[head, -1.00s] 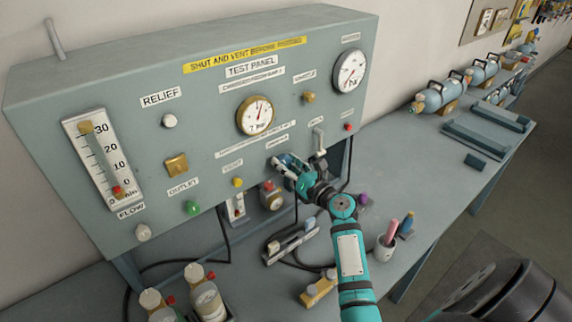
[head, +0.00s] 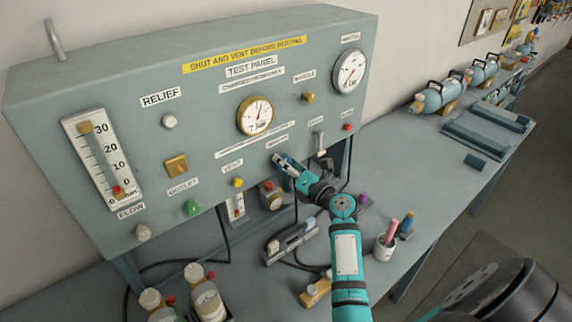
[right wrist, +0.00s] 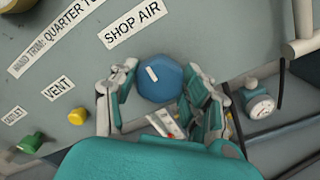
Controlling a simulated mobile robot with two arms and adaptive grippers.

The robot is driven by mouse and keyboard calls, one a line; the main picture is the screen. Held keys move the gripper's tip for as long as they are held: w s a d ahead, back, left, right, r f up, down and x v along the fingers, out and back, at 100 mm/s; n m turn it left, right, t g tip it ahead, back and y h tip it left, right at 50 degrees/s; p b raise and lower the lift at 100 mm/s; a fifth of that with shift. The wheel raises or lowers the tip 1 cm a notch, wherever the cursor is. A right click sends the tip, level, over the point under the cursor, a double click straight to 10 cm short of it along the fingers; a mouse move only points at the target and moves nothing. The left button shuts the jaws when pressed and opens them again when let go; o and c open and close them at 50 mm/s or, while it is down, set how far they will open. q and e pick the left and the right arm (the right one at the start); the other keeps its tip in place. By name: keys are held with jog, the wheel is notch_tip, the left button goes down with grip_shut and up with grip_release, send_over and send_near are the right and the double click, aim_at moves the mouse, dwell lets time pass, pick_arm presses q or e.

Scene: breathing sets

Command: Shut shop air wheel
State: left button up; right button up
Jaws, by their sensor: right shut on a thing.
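The shop air wheel is a blue, faceted knob (right wrist: 160,82) under the SHOP AIR label (right wrist: 134,24) on the test panel, with a small pale mark on its face. It sits between the two fingers of my right gripper (right wrist: 155,100) in the right wrist view. The right gripper is shut on it, one finger on either side. In the head view the right gripper (head: 284,165) reaches the panel's lower edge and hides the wheel. My left gripper is not in view.
The grey test panel (head: 110,80) carries gauges, a yellow vent knob (head: 237,182), a green outlet knob (head: 193,208) and a lever (head: 320,145) right of my gripper. Bottles (head: 208,300) and a pen cup (head: 384,249) stand on the bench below. The bench's right side has free room.

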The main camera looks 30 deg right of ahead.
jog(key=shift+f, duration=0.1)
jog(key=o, duration=1.2)
jog(key=shift+c, duration=0.2)
jog(key=s, duration=1.2)
jog(key=shift+d, duration=0.45)
